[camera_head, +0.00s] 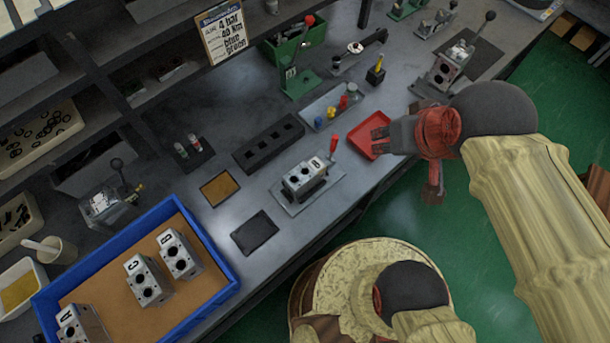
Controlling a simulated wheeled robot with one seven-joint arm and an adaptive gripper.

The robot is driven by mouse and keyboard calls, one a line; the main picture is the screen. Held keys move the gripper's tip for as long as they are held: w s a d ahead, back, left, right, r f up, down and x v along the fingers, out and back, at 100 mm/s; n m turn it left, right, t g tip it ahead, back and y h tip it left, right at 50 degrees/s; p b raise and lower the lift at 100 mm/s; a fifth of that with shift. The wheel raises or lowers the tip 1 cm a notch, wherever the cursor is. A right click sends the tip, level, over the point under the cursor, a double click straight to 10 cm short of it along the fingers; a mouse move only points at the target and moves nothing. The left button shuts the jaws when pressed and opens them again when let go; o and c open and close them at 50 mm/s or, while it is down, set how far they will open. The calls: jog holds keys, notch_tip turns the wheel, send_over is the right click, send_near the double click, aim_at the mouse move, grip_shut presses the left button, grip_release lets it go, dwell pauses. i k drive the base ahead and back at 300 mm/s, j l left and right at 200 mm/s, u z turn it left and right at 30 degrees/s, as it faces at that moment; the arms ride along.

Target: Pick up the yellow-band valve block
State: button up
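Several grey valve blocks with letters are in view. Three stand in the blue tray (222,262) at the lower left: block B (180,256), block C (148,281) and block A (80,325), which is partly cut off by the frame. Block D (304,177) sits on a grey plate mid-bench. I cannot make out a yellow band on any block. My gripper (385,138) is at the bench's front edge, by the red tray, apart from all these blocks. Its fingers are too small and dark to tell whether they are open or shut.
The red tray (359,146) lies under or beside my gripper. A red-handled lever (333,143) rises beside block D. A black slotted rack (268,144), a brown pad (219,189) and a dark pad (254,232) lie on the bench. A lever fixture (447,70) stands farther right.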

aim_at(304, 177)
jog(key=j+z, duration=0.1)
jog(key=z, duration=0.4)
jog(key=k+j+z, duration=0.1)
jog(key=z, duration=0.4)
jog(key=k+j+z, duration=0.3)
jog(key=k, duration=0.35)
jog(key=k+j+z, duration=0.1)
jog(key=k+z, duration=0.25)
jog(key=k, duration=0.35)
